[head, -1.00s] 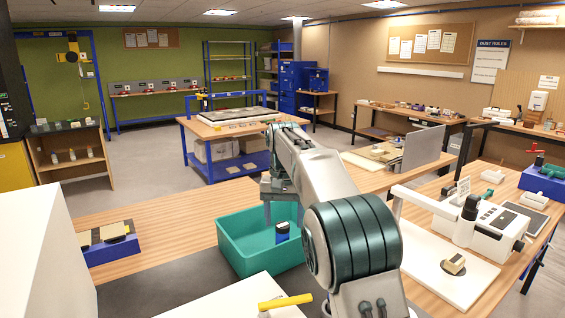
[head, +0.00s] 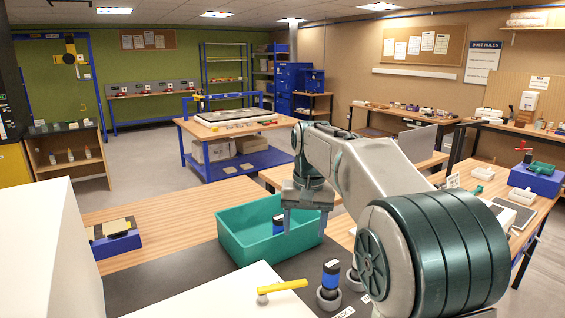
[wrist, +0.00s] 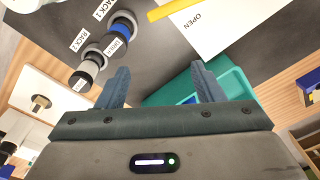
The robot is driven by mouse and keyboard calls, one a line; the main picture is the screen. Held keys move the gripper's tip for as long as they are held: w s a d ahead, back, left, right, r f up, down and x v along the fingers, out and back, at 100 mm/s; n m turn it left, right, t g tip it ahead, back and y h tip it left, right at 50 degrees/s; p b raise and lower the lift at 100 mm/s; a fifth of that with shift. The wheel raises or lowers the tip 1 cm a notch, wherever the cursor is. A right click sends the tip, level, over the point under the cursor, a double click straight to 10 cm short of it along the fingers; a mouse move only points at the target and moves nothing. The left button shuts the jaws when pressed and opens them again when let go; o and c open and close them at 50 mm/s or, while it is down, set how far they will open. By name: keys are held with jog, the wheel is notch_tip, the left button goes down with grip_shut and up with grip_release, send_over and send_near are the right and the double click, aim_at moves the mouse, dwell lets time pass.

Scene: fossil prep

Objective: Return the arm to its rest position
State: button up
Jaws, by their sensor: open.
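My arm reaches forward over the bench in the head view. My gripper (head: 304,222) points down above the right part of the teal bin (head: 238,255). In the wrist view my gripper (wrist: 159,88) shows two blue-grey fingers spread wide apart, with nothing between them. A dark cylinder with a blue band (head: 279,224) stands in the teal bin, close beside the left finger. My large ribbed joint covers the right foreground of the head view.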

jog(key=s+d+f+t, duration=0.1)
jog(key=s+d+f, duration=0.1)
jog(key=s, duration=0.6)
jog(key=s+d+f+t, duration=0.1)
jog(key=s+d+f, duration=0.2)
jog(key=s, duration=0.6)
jog(key=s+d+f+t, duration=0.1)
jog(key=s+d+f, duration=0.2)
jog(key=s, duration=0.6)
jog(key=shift+s+d+n+h, duration=0.15)
jog(key=shift+d+n+h, duration=0.15)
jog(key=shift+d, duration=0.6)
jog(key=shift+f, duration=0.1)
